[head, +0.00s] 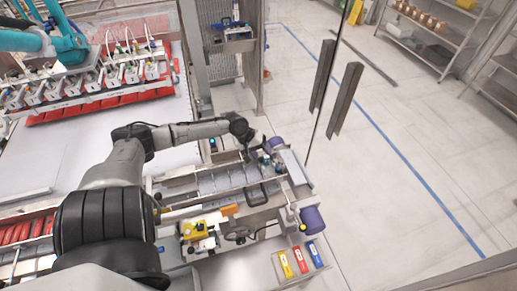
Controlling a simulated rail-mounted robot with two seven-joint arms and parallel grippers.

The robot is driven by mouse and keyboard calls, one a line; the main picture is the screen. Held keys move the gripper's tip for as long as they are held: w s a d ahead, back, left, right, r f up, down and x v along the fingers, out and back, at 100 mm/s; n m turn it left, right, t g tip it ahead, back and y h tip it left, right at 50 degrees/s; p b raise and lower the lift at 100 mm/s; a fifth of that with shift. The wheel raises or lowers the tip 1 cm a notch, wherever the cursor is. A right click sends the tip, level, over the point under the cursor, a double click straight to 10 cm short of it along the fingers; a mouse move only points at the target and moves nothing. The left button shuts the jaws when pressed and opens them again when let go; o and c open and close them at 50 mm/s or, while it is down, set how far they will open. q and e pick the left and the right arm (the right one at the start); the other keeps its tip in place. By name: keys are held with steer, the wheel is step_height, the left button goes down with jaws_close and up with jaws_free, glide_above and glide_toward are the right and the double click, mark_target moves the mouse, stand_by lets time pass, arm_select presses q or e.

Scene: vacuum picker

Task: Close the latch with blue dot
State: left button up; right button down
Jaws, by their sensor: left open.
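My left arm reaches from the lower left across the picture. Its wrist is above the far part of the long metal machine frame (225,183). My left gripper (260,157) is small and dark at the end of that arm. It is open, beside a purple cylinder (277,144) at the frame's right end. I cannot make out whether it touches anything. No latch with a blue dot can be told for sure at this size. A second purple cylinder (312,220) is at the near right corner. My right gripper is not in view.
A tray with yellow, red and blue blocks (300,260) is at the near right. A yellow device (195,231) sits left of it. A row of suction units and a teal robot arm (65,45) are at the upper left. Glass door handles (345,98) and open floor lie right.

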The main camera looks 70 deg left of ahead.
arm_select(q)
steer(key=shift+v, duration=0.9)
steer(key=shift+o, duration=0.3)
steer(key=shift+w, duration=0.1)
